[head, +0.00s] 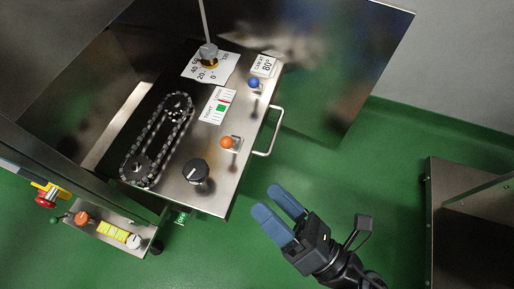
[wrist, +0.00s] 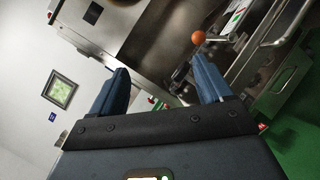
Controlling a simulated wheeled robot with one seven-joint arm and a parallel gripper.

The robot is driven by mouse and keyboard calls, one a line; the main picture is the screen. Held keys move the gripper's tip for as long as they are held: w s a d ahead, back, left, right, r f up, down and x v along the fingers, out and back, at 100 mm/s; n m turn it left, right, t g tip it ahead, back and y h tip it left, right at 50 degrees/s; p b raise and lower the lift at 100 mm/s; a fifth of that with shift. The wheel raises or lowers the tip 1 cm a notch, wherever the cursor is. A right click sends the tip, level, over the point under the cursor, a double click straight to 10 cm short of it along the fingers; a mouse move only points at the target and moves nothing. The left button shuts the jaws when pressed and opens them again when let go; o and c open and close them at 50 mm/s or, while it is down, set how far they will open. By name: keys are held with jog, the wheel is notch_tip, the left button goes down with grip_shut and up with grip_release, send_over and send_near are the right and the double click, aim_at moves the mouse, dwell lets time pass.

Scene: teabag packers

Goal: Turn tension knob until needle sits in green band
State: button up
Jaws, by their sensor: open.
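A black tension knob (head: 196,171) with a pale pointer mark sits on the near part of the steel machine panel (head: 215,150). The tension scale plate (head: 217,106) has a green band and red marks; the needle is too small to place. A chain (head: 157,140) runs round two sprockets left of the knob. My gripper (head: 280,214) is open and empty, with blue fingers, over the green floor to the right of and nearer than the knob, apart from it. Its fingers also show in the wrist view (wrist: 160,90).
An orange-ball lever (head: 227,142) and a blue-ball lever (head: 254,83) stand on the panel. A bar handle (head: 270,132) juts from its right edge. A dial plate (head: 209,68) is at the back. A control box (head: 108,230) is lower left. The floor around my gripper is clear.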

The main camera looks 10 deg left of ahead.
aim_at(187, 166)
jog(key=w+a+f+n+g, duration=0.1)
jog(key=a+n+g, duration=0.2)
jog(key=n, duration=0.2)
jog(key=w+a+f+n+g, duration=0.1)
jog(key=a+n+g, duration=0.2)
jog(key=a+n, duration=0.1)
jog(key=w+a+f+n+g, duration=0.2)
jog(key=a+n+g, duration=0.1)
jog(key=a+n, duration=0.1)
jog(key=shift+w+a+n, duration=0.1)
jog(key=shift+n, duration=0.8)
jog(key=shift+w+a+b, duration=0.15)
jog(key=shift+a+b, duration=0.25)
jog(key=shift+a, duration=1.5)
jog(key=shift+w+a+b, duration=0.1)
jog(key=shift+a+b, duration=0.25)
jog(key=shift+a, duration=1.55)
jog(key=c, duration=1)
jog(key=shift+o, duration=0.2)
jog(key=shift+m+t, duration=0.3)
jog(key=shift+t, duration=0.1)
